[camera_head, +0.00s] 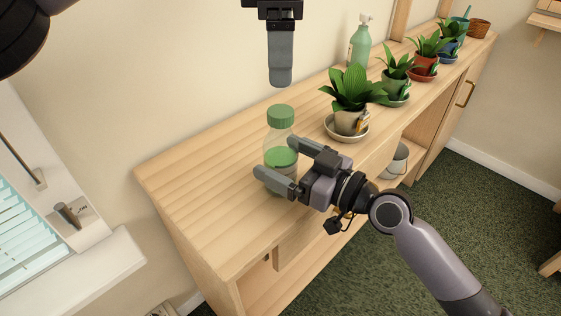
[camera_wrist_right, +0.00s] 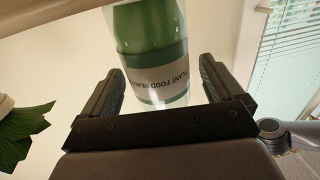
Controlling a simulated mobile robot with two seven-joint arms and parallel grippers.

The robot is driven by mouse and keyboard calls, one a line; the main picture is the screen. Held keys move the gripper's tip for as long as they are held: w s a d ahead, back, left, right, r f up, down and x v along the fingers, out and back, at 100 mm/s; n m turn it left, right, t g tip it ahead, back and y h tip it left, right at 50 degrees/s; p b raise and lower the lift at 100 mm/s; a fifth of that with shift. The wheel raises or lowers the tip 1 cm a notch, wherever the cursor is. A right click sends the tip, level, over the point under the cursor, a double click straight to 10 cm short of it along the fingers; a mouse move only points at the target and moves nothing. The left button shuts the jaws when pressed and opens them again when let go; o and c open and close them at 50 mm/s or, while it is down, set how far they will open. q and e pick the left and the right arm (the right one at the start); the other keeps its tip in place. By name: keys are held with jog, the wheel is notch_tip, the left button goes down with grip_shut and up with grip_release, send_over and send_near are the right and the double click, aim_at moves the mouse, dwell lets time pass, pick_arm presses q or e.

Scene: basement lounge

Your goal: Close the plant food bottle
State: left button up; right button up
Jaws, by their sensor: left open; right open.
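The plant food bottle (camera_head: 281,140) stands upright on the wooden cabinet top. It is clear with green contents, and a green cap (camera_head: 281,116) sits at its neck; I cannot tell how tightly. My right gripper (camera_head: 286,165) is open, with its fingers on either side of the bottle's lower body. In the right wrist view, the bottle's label (camera_wrist_right: 160,78) lies between the two fingers (camera_wrist_right: 165,85), with gaps visible. My left gripper (camera_head: 280,82) points down above the cap, apart from it. It is seen edge-on, so the opening between its fingers is hidden.
A potted plant (camera_head: 352,90) on a saucer stands just right of the bottle. A green pump bottle (camera_head: 359,45) and several more potted plants line the cabinet (camera_head: 200,190) toward the back right. The cabinet top left of the bottle is clear. A grey bucket (camera_head: 397,162) sits below.

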jog(key=shift+x, duration=1.3)
grip_shut()
pick_arm(q)
jog(key=n, duration=0.4)
jog(key=shift+n, duration=0.3)
jog(key=n, duration=0.4)
jog(key=shift+n, duration=0.3)
jog(key=n, duration=0.8)
jog(key=shift+n, duration=0.4)
